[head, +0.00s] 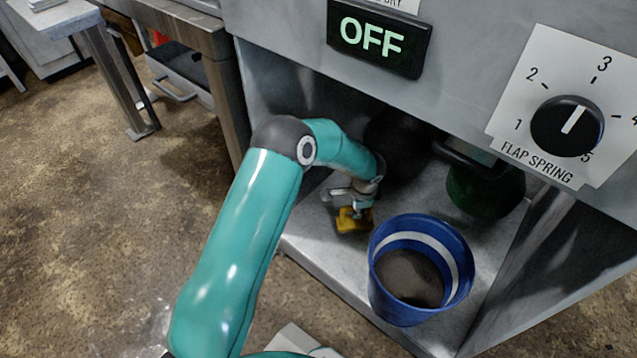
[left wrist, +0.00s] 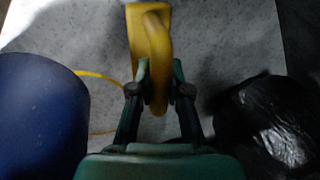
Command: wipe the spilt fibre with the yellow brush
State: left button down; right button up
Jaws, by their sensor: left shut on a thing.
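The yellow brush (head: 349,221) is low over the grey shelf inside the machine, left of a blue bucket. My left gripper (head: 352,202) is shut on it. In the left wrist view the brush (left wrist: 150,50) has a looped handle between the fingertips of my left gripper (left wrist: 160,88), with its block beyond them. I cannot tell whether the brush touches the shelf. The grey shelf surface (left wrist: 225,45) looks speckled; I cannot make out the spilt fibre clearly. My right gripper is not in view.
The blue bucket (head: 388,305), with dark stuff inside, stands at the shelf's front; it also shows in the left wrist view (left wrist: 38,115). A black bag (left wrist: 265,120) lies on the other side. A dark green round thing (head: 483,190) is behind the bucket. The panel with the OFF sign (head: 378,38) hangs above.

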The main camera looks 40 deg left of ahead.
pick_arm(q)
jog(key=shift+r+p, duration=1.8)
jog(key=shift+r, duration=1.3)
jog(key=shift+w+r, duration=0.1)
jog(key=shift+r, duration=0.05)
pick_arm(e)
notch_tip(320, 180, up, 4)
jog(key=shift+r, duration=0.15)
